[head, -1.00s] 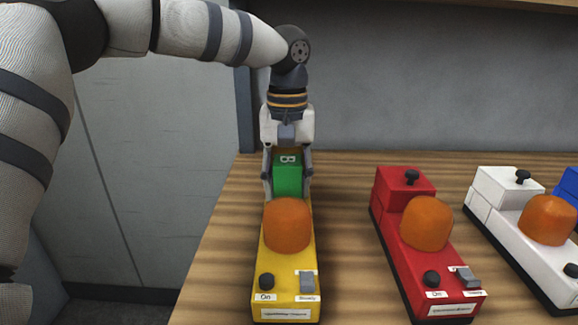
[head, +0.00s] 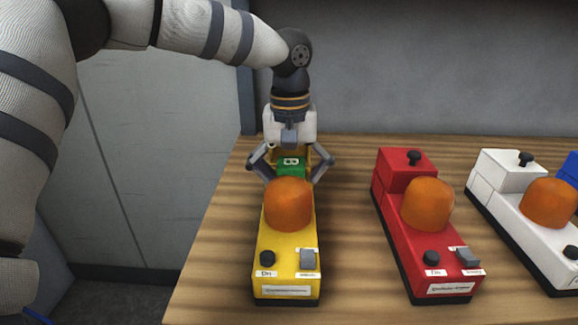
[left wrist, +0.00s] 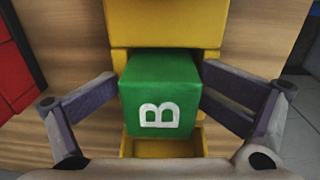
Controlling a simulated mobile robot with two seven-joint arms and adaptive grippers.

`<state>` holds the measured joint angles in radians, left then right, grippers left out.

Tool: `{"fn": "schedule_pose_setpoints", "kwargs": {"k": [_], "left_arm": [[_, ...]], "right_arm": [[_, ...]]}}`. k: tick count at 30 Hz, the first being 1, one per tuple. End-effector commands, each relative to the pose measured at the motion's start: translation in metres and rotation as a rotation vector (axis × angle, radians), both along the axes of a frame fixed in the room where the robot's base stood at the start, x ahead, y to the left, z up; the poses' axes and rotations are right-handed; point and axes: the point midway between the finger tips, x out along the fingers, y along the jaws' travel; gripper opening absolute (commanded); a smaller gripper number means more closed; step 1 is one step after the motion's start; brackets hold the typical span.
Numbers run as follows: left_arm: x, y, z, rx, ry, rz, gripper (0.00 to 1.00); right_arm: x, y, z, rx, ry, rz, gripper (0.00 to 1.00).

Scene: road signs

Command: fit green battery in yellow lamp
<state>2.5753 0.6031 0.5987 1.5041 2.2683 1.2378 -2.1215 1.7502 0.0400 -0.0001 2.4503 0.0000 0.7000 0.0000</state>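The yellow lamp (head: 285,255) stands on the table with its orange dome toward the middle and an open compartment at its far end. The green battery (head: 291,167), marked B, sits low in that compartment, between yellow walls; its lower part is hidden behind the dome. In the left wrist view the green battery (left wrist: 160,93) shows yellow compartment (left wrist: 165,148) around its near side. How deep the battery sits, I cannot tell. My right gripper is not in view.
A red lamp (head: 418,235) stands to the right with its compartment covered. A white lamp (head: 510,192) stands further right, and a blue object (head: 571,168) is at the right edge. Bare wood table (head: 352,250) lies between the yellow and red lamps.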

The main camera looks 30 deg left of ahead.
Motion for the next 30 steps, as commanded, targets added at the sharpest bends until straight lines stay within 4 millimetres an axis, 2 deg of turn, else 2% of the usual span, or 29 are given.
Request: {"fn": "schedule_pose_setpoints", "kwargs": {"k": [1,3,10,13,18,21,25,30], "left_arm": [[-0.008,0.001,-0.027,0.004,0.063,0.000,0.69],[-0.007,0.001,-0.025,0.005,0.060,-0.001,0.65],[-0.007,0.002,-0.013,0.008,0.046,-0.002,0.65],[-0.006,0.001,0.008,0.007,0.040,-0.002,0.65],[-0.004,0.000,0.058,0.006,0.036,-0.002,0.65],[-0.004,0.000,0.081,0.007,0.038,-0.002,0.65],[-0.004,0.000,0.098,0.006,0.041,-0.003,0.65],[-0.004,-0.001,0.104,0.006,0.042,-0.004,0.65]], "right_arm": [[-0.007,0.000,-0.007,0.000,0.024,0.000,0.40],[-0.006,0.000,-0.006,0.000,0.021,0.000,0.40],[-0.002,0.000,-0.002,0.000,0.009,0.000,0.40],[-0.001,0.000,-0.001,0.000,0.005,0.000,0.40],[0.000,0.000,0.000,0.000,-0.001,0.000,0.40],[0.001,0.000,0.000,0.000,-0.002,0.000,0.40],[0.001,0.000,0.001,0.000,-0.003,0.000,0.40],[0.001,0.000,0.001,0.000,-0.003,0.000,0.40]]}}
